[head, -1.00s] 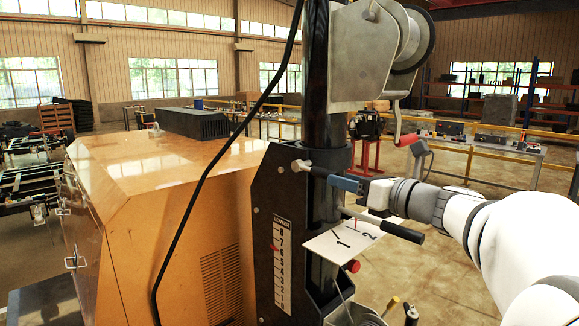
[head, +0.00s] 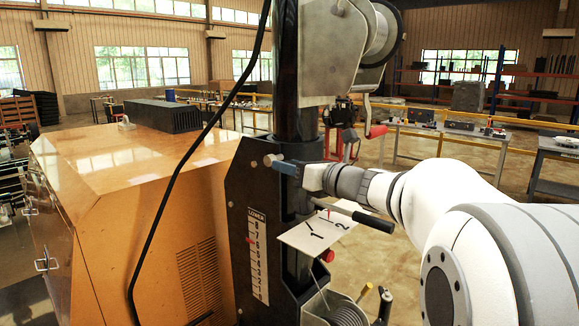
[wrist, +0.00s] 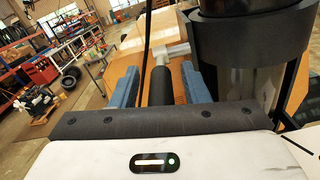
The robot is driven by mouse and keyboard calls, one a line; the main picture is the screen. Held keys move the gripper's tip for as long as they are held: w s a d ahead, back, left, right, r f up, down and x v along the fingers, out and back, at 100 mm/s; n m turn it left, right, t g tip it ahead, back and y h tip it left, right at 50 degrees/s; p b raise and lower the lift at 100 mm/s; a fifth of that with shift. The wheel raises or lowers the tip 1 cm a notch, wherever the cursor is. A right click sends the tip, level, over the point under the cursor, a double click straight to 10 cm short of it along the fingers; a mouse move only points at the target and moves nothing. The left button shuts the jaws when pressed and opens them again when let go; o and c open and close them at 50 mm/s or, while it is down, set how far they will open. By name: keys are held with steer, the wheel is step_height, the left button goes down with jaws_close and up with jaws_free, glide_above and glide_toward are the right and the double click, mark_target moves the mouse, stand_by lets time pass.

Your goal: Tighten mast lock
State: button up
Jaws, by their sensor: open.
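The mast lock shows in the wrist view as a metal cross-piece (wrist: 172,50) with a black handle (wrist: 160,88) towards me. In the head view its metal end (head: 269,160) sticks out beside the black mast collar (head: 305,150). My gripper (wrist: 160,70) is open, with one blue finger on each side of the black handle. I cannot tell whether either finger touches it. In the head view my gripper (head: 287,167) hides most of the handle. The dark mast (head: 298,70) stands upright through the collar.
A black-gripped lever (head: 362,219) and a plate marked 1 and 2 (head: 308,236) sit just below my gripper. A winch with a red-gripped crank (head: 376,131) is above right. An orange cabinet (head: 120,200) stands left, with a black cable hanging before it.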

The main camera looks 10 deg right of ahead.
jaws_close()
stand_by(0.4)
